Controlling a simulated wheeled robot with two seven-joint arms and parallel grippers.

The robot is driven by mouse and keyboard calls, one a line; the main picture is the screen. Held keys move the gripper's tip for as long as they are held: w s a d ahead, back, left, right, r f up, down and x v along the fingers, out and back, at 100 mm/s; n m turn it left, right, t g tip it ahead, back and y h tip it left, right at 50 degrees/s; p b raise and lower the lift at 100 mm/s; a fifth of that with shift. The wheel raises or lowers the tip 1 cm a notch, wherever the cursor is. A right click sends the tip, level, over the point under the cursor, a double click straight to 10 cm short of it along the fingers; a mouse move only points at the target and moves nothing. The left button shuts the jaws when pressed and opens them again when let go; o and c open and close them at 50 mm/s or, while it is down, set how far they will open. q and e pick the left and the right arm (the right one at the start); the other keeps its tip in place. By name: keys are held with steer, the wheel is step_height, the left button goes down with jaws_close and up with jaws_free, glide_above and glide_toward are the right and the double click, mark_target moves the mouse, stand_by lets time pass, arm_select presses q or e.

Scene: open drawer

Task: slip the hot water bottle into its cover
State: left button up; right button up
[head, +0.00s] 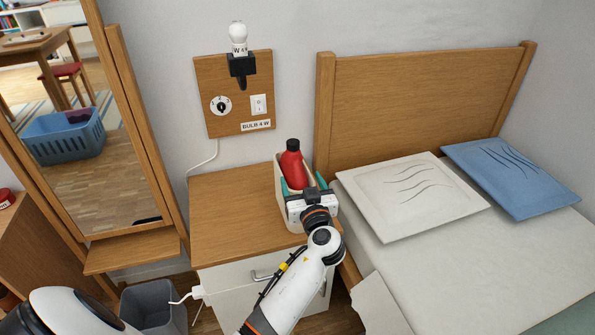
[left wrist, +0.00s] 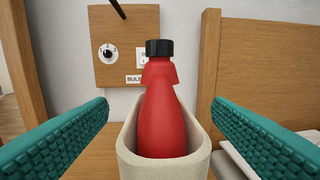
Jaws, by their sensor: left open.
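The red hot water bottle (head: 293,167) with a black cap stands upright in the cream, open-topped cover (head: 281,208) on the nightstand. In the left wrist view, the bottle (left wrist: 163,118) sits between the walls of the cover (left wrist: 209,75), with its neck and cap showing above the low front rim. Its bottom is hidden. My left gripper (head: 303,184) is open, with its teal fingers on either side of the cover and bottle. A gap shows between each finger and the cover in the wrist view. My right gripper is not in view.
The wooden nightstand top (head: 228,205) is clear left of the cover. The bed headboard (head: 430,95) and a white pillow (head: 410,196) are close on the right. A switch panel (head: 233,95) with a bulb hangs on the wall behind. A mirror (head: 95,150) stands left.

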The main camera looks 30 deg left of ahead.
arm_select(q)
steer(key=v, duration=0.6)
steer(key=s+f+m+g+h, duration=0.25)
steer(key=s+f, duration=0.25)
steer(key=f, duration=0.4)
steer(key=s+f+m+g+h, duration=0.2)
steer(key=s+f+m+h, duration=0.15)
steer(key=f, duration=0.65)
steer(key=s+d+f+m+g+h, duration=0.2)
steer(key=s+f, duration=0.4)
steer(key=s, duration=0.3)
steer(key=s+d+f+m+g+h, duration=0.3)
steer(key=s+d+f+h, duration=0.2)
steer(key=s, duration=0.4)
steer(key=shift+d+f, duration=0.4)
steer(key=shift+f, duration=0.15)
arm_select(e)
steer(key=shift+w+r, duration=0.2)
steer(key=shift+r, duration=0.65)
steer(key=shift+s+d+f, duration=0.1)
